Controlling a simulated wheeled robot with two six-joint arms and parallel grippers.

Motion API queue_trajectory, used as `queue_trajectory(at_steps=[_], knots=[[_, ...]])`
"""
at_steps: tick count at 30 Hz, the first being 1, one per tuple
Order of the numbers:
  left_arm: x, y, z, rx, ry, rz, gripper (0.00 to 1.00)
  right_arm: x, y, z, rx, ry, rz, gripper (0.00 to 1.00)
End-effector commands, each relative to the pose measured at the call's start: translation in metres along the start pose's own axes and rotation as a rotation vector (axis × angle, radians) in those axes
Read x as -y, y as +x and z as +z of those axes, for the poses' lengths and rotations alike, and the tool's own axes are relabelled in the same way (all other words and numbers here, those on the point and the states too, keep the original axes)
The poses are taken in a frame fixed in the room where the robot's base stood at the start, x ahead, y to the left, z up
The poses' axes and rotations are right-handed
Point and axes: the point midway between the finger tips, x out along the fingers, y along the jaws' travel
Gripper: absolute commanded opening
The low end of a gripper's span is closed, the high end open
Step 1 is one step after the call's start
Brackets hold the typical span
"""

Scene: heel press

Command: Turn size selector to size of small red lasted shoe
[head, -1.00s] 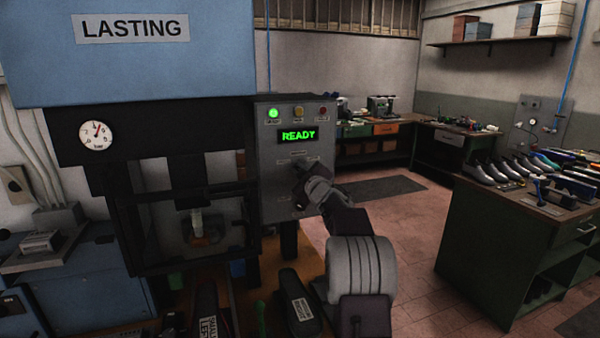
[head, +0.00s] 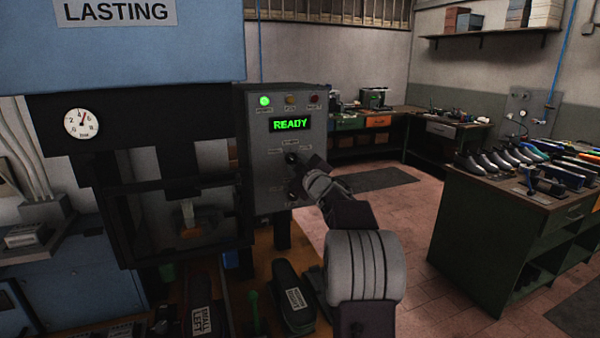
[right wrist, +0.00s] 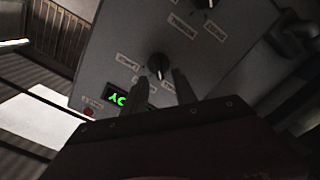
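The grey control panel (head: 262,140) carries a lit green READY display (head: 290,124). Below the display is a black selector knob (head: 291,157) with small labels around it, too small to read. The knob also shows in the right wrist view (right wrist: 158,65) with a pale pointer mark. My right gripper (head: 306,170) is at the panel front, just right of and below this knob. In the right wrist view its two fingers (right wrist: 159,80) are apart, one toward each side of the knob, with no clear contact. I cannot make out a small red lasted shoe. My left gripper is not in view.
A second knob (head: 294,194) sits lower on the panel. The blue LASTING machine (head: 150,55) stands at left. Black pieces labelled SMALL LEFT (head: 202,308) and another labelled piece (head: 295,297) lie below.

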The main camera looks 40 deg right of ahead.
Motion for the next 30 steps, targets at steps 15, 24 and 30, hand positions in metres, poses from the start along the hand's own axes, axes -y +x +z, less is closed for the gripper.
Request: queue_trajectory(at_steps=[15, 24, 30], knots=[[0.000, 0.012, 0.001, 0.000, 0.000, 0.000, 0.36, 0.001, -0.051, 0.001, 0.000, 0.000, -0.001, 0.34], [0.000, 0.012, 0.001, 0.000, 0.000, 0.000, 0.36, 0.000, -0.050, 0.001, 0.000, 0.000, -0.001, 0.34], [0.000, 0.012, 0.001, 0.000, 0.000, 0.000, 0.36, 0.053, -0.050, 0.012, 0.100, 0.116, -0.064, 0.34]])
